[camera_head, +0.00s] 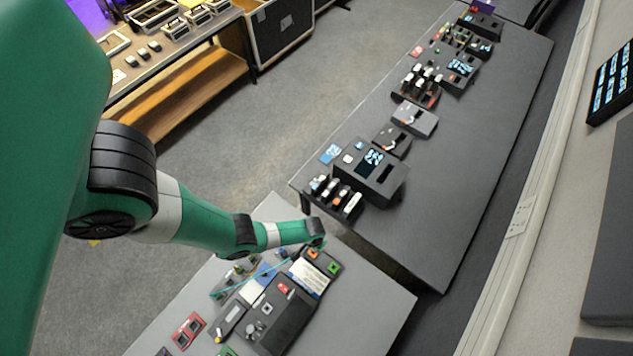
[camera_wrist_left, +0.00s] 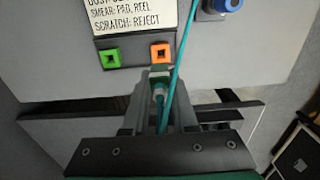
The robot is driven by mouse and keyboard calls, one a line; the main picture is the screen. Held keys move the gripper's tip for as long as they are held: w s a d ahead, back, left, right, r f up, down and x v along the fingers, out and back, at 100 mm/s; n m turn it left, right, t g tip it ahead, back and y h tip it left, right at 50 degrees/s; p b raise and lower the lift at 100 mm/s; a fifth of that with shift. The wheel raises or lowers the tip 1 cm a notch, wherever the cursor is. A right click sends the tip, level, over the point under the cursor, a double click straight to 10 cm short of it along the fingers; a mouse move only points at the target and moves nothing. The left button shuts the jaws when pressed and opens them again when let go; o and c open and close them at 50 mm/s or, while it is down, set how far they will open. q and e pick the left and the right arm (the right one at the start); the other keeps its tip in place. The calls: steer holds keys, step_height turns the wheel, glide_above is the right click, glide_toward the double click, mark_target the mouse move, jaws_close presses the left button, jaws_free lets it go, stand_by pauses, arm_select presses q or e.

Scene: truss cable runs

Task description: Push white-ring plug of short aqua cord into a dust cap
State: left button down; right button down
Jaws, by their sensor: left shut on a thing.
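My left gripper (camera_head: 318,240) is over the far end of the near bench. In the left wrist view its fingers (camera_wrist_left: 159,95) are shut on a small plug (camera_wrist_left: 158,88) with a pale band. An aqua cord (camera_wrist_left: 181,48) runs from the grip up past the orange piece. The plug's tip points toward an orange square piece with a dark opening (camera_wrist_left: 160,53). A green square piece (camera_wrist_left: 109,59) is to its left. Both also show in the head view, orange (camera_head: 313,253) and green (camera_head: 333,267). I cannot tell whether the plug touches the orange piece. My right gripper is out of view.
A printed label (camera_wrist_left: 134,14) lies beside the square pieces. A blue round part (camera_wrist_left: 228,5) is at the wrist view's upper right. On the near bench (camera_head: 385,310) are a dark device (camera_head: 285,318) and a red piece (camera_head: 188,330). A second bench (camera_head: 450,215) carries several devices.

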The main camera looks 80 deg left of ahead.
arm_select(q)
steer(key=shift+s+f+b, duration=0.15)
steer(key=shift+f+b, duration=0.15)
step_height(320, 180, down, 6)
steer(key=b, duration=0.5)
steer(key=shift+r, duration=0.25)
steer(key=shift+f+b, duration=0.8)
steer(key=shift+b, duration=0.2)
stand_by(1.7)
steer(key=c, duration=0.6)
jaws_free()
steer(key=shift+r, duration=0.1)
steer(key=shift+r+p, duration=2.45)
steer(key=shift+p, duration=0.05)
